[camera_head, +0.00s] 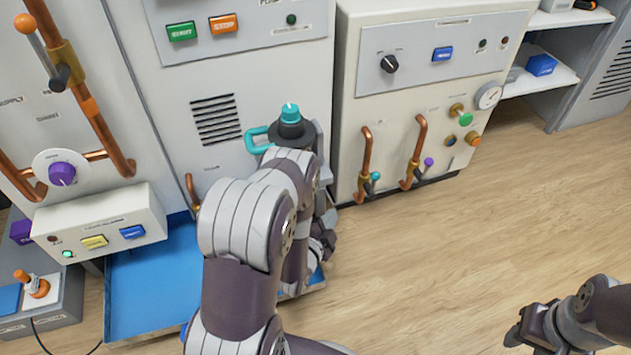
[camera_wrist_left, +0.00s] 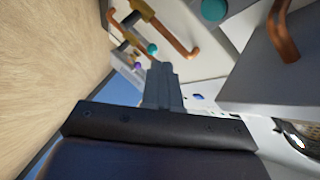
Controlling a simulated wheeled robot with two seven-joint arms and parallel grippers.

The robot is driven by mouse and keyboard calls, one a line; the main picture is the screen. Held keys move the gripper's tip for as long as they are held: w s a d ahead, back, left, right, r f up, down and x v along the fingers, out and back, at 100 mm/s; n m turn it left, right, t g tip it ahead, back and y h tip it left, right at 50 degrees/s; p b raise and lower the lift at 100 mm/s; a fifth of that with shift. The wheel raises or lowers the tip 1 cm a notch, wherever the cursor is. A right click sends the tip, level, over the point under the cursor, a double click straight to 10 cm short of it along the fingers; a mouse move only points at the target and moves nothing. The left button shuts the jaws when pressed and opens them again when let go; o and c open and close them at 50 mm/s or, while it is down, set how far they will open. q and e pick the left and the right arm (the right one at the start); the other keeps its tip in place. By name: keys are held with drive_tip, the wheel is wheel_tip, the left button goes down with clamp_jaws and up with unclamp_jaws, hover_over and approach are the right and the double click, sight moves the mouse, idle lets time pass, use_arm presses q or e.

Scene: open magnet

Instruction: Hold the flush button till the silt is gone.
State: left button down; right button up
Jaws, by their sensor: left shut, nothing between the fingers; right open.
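My left arm reaches across the middle of the head view, and its gripper (camera_head: 325,243) is partly hidden behind the arm, low in front of the cabinets. In the left wrist view the left gripper's fingers (camera_wrist_left: 160,72) are together with nothing between them. My right gripper (camera_head: 520,333) is open and empty above the floor at the lower right. A control box at lower left carries a yellow button (camera_head: 95,242) and a blue button (camera_head: 132,232). The right cabinet has another blue button (camera_head: 442,54). I cannot read which button is the flush button. No silt can be made out.
A blue tray (camera_head: 125,310) lies below the left cabinet, partly behind my arm. A teal-capped canister (camera_head: 290,122) stands behind my arm. Copper pipes (camera_head: 416,150) stick out from the right cabinet (camera_head: 350,100). The wooden floor (camera_head: 430,260) at right is clear.

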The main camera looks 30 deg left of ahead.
use_arm(q)
drive_tip(key=w+a+b, duration=0.2)
drive_tip(key=w+a, duration=0.3)
drive_tip(key=a, duration=0.1)
drive_tip(key=shift+w+a, duration=0.35)
drive_tip(key=shift+w+a+b, duration=0.1)
drive_tip(key=shift+b, duration=0.2)
idle(1.8)
drive_tip(key=shift+w+a, duration=0.15)
drive_tip(key=shift+a, duration=0.1)
